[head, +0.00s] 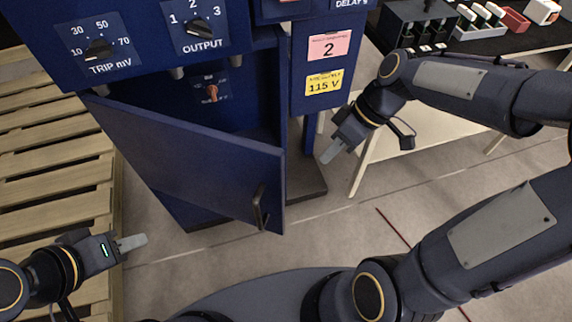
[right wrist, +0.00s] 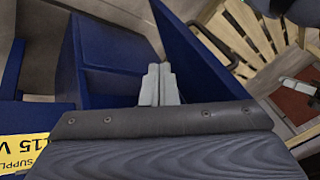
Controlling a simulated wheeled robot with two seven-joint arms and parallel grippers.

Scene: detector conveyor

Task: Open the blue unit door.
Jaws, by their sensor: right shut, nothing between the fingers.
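The blue unit (head: 287,160) stands at the left and centre of the head view. Its blue door (head: 190,160) stands partly open, swung outward from its left edge, so the inside shows behind it. The black handle (head: 260,207) is near the door's free edge. My right gripper (head: 331,152) is shut and empty, to the right of the door and apart from the handle. In the right wrist view its fingers (right wrist: 159,84) are together, with the door (right wrist: 196,55) beyond. My left gripper (head: 133,243) looks shut and empty, left of the door over the floor.
Inside the unit is a small panel with an orange knob (head: 212,92). Wooden pallets (head: 50,130) lie at the left. A pale table (head: 430,140) with a black-topped bench and small parts stands at the right. The floor before the door is clear.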

